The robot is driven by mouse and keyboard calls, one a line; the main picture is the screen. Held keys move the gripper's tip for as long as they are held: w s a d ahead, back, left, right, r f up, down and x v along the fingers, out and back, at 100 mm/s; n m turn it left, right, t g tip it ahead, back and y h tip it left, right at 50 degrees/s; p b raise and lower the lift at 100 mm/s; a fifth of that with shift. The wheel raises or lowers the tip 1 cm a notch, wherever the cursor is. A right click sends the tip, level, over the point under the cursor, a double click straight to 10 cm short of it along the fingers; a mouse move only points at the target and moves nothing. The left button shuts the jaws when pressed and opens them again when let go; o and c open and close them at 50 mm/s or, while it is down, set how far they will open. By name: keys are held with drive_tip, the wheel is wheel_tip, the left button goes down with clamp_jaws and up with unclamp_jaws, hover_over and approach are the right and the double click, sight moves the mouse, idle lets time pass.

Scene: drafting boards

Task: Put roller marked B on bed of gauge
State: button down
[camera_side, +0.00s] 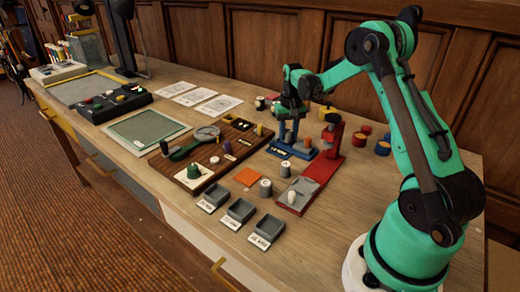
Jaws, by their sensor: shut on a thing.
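My gripper (290,112) is at the back of the bench, just above the blue gauge (294,150). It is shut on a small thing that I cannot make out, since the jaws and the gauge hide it. Beside it stands a red gauge (322,167) with an upright column. Small grey rollers with pale tops stand nearby, one (265,188) by an orange square and one (285,169) behind it. Another roller (260,103) stands farther back. The letters on the rollers are too small to read, so I cannot tell which is B.
Grey open trays (241,210) with labels line the front edge. A brown board (195,181) carries a magnifier and knobs. Red and blue round pieces (383,147) stand near my arm. Bare wood shows at the front right.

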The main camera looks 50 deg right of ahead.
drive_tip(key=shift+f, duration=0.3)
drive_tip(key=shift+c, duration=0.8)
unclamp_jaws()
drive_tip(key=shift+r, duration=0.15)
drive_tip(key=shift+r, duration=3.4)
drive_tip(key=shift+a, duration=0.1)
drive_tip(key=s+a+r+n+t+h, duration=0.1)
drive_tip(key=a+r+n, duration=0.15)
drive_tip(key=a, duration=0.35)
drive_tip(key=a+r+n+t, duration=0.1)
drive_tip(key=a+r+t, duration=0.1)
drive_tip(key=a+r, duration=0.25)
drive_tip(key=s+a+f+n+t+y, duration=0.1)
drive_tip(key=s+a+f+n+t, duration=0.1)
drive_tip(key=s+a+n+t, duration=0.2)
drive_tip(key=s+a, duration=0.3)
drive_tip(key=a, duration=0.5)
drive_tip(key=shift+a+n, duration=0.35)
drive_tip(key=shift+a, duration=0.05)
